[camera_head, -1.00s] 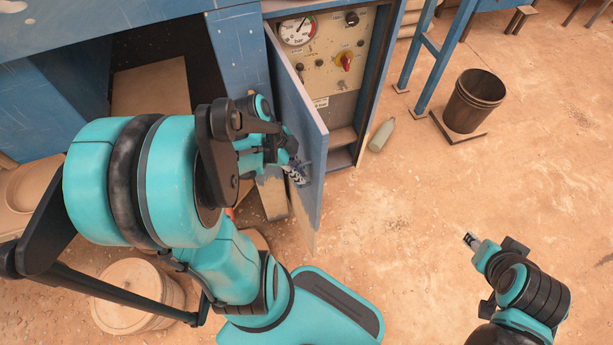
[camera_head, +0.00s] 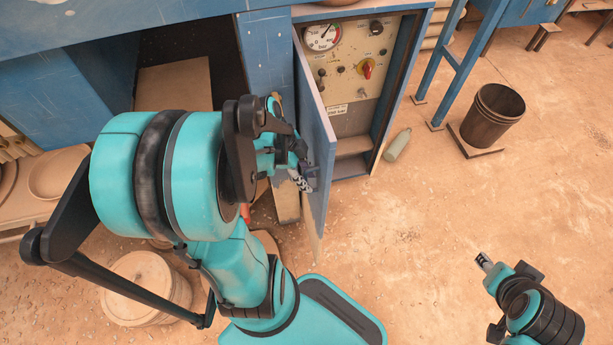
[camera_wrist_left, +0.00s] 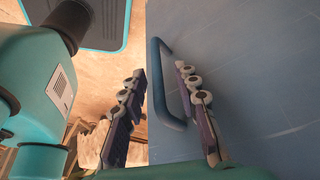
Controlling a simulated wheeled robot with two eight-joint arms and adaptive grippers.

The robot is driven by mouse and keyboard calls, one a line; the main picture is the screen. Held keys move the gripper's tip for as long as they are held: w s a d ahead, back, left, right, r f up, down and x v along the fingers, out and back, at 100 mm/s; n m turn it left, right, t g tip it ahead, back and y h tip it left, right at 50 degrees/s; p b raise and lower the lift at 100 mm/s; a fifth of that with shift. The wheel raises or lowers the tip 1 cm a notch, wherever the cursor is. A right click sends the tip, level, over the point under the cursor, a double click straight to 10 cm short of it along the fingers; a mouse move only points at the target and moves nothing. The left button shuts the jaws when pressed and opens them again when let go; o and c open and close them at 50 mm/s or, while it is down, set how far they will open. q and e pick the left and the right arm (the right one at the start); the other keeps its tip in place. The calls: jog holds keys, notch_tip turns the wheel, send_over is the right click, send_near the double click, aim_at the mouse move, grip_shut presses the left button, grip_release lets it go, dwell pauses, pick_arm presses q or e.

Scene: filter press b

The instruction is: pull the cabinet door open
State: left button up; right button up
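The blue cabinet door (camera_head: 317,140) stands wide open, hinged at the left of the cabinet opening. The cabinet interior shows a panel (camera_head: 350,65) with a gauge and a red knob. In the left wrist view the door's face (camera_wrist_left: 245,70) fills the right side, with a blue bar handle (camera_wrist_left: 163,85) on it. My left gripper (camera_head: 303,178) is at the door's outer face. In its wrist view the fingers (camera_wrist_left: 160,75) are apart, one on each side of the handle; I see no clear contact. My right gripper (camera_head: 484,261) hangs over the floor at the lower right, away from the door.
A brown bucket (camera_head: 491,115) stands farther right near a blue frame leg (camera_head: 447,65). A round wooden tub (camera_head: 143,289) stands at lower left.

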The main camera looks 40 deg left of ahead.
pick_arm(q)
jog(key=shift+r, duration=0.15)
jog(key=v, duration=1.1)
jog(key=shift+r, duration=0.35)
jog(key=shift+s+a, duration=0.1)
jog(key=shift+s, duration=0.05)
